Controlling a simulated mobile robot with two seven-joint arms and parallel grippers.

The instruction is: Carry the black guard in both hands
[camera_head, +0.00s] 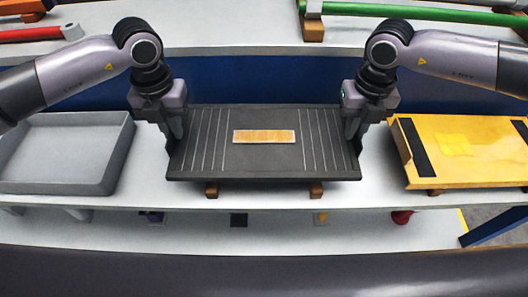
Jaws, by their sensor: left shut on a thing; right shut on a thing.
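The black guard (264,167) is a flat dark panel with pale slot lines on both sides and a tan rectangle in its middle. It is in the centre of the head view, just over two wooden blocks on the shelf; I cannot tell whether it touches them. My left gripper (175,143) is shut on the guard's left edge. My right gripper (352,140) is shut on its right edge. The fingertips are partly hidden against the dark panel.
A grey tray (60,187) is on the shelf to the left. A yellow panel (470,178) with black strips is to the right, close to my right gripper. An upper shelf (230,28) behind holds a green bar (420,14) and a red tool (30,35).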

